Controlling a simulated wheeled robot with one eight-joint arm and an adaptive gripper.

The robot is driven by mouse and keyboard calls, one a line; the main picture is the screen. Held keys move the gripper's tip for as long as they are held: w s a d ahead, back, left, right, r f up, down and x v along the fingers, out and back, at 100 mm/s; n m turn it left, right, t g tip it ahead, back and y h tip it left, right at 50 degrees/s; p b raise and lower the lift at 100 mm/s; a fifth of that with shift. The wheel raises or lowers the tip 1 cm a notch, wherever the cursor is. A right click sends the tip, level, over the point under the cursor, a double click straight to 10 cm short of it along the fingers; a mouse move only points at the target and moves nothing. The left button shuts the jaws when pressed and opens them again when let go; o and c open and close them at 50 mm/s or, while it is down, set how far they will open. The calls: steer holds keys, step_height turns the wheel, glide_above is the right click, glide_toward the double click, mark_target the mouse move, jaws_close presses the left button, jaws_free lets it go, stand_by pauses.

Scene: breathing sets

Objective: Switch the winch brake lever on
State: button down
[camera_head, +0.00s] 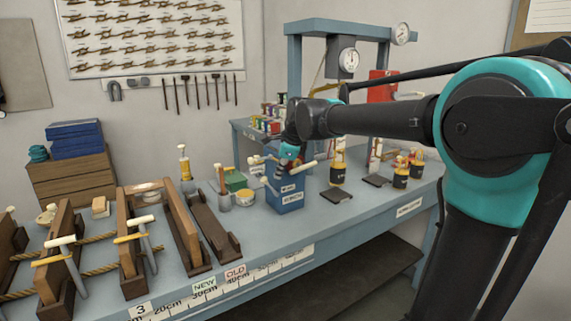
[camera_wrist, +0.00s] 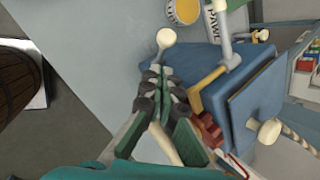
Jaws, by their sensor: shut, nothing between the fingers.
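A blue winch box (camera_head: 286,193) with white labels stands on the bench, with several cream-tipped levers or handles around it. My gripper (camera_head: 290,158) is just above it, its fingers hard to make out there. In the wrist view my gripper (camera_wrist: 162,76) is shut and empty. A cream round knob (camera_wrist: 166,38) is just beyond the fingertips; contact cannot be told. The blue winch body (camera_wrist: 262,98), a grey crank arm (camera_wrist: 224,42) and a second cream knob (camera_wrist: 269,131) are to the right. Which knob belongs to the brake lever is not clear.
A white pot with yellow contents (camera_head: 246,197) stands left of the winch. Wooden frames with ropes (camera_head: 195,225) fill the left bench. Small stands with black-and-yellow pieces (camera_head: 401,172) are to the right, below a blue gantry (camera_head: 295,65).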

mark_target(267, 184)
steer(key=shift+w+a+f, duration=0.2)
steer(key=shift+a+f, duration=0.1)
steer(key=shift+a, duration=0.3)
steer(key=shift+w+a+f, duration=0.15)
steer(key=shift+a+f, duration=0.1)
steer(key=shift+a, duration=0.35)
steer(key=shift+s+a, duration=0.1)
steer(key=shift+a, duration=0.05)
steer(key=shift+s+a+f+h, duration=0.1)
steer(key=shift+a+h, duration=0.05)
steer(key=shift+h, duration=0.15)
steer(key=shift+s+a+f+t, duration=0.1)
steer(key=shift+s+a+t, duration=0.15)
steer(key=shift+t, duration=0.15)
steer(key=s+a+f+n+t+h, duration=0.2)
steer(key=a+f+t+h, duration=0.2)
steer(key=f+h, duration=0.1)
steer(key=shift+s+f+n+t+h, duration=0.35)
steer(key=shift+f+n+t+h, duration=0.05)
steer(key=shift+h, duration=0.3)
steer(key=shift+w+d+r, duration=0.25)
steer(key=shift+w+d, duration=0.15)
steer(key=shift+d, duration=0.15)
